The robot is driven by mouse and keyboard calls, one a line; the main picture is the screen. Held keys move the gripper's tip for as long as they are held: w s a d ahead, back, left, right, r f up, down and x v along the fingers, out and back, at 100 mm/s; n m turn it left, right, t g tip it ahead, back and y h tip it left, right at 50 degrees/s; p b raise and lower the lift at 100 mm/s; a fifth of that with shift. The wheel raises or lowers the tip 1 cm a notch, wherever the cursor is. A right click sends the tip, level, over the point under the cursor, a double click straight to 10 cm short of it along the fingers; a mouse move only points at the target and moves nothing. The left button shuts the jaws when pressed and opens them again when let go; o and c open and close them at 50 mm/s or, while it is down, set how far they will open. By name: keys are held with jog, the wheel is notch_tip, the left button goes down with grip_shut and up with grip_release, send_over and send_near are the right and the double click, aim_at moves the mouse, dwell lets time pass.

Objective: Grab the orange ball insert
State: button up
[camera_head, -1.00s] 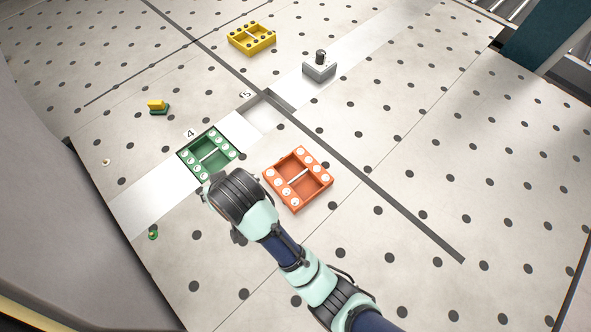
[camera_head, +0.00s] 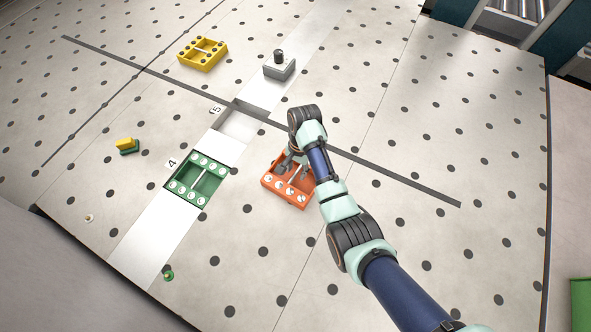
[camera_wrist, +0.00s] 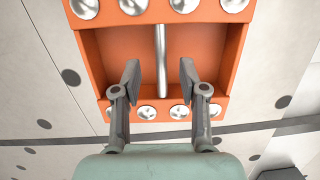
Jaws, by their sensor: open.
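The orange ball insert (camera_head: 286,198) is a square tray with a row of silver balls along two opposite sides and a silver bar across its middle. It lies on the dotted table, partly hidden by my arm in the head view. In the wrist view the insert (camera_wrist: 212,50) fills the upper middle. My gripper (camera_wrist: 159,74) is open over it, with one finger on each side of the silver bar (camera_wrist: 161,55). I cannot tell whether the fingers touch the insert. In the head view my gripper (camera_head: 290,165) is over the insert's far part.
A green ball insert (camera_head: 196,181) sits on the pale strip to the left, near a square recess (camera_head: 235,124). A yellow insert (camera_head: 203,53) and a grey block with a dark knob (camera_head: 279,66) are farther back. A small yellow-green piece (camera_head: 127,146) lies at left.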

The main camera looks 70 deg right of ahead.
aim_at(295, 174)
jog(key=shift+w+a+f, duration=0.1)
jog(key=shift+a+f, duration=0.05)
jog(key=shift+f, duration=0.6)
jog(key=shift+w+a+f, duration=0.1)
jog(key=shift+a+f, duration=0.05)
jog(key=shift+f, duration=0.55)
jog(key=shift+f, duration=0.1)
grip_shut()
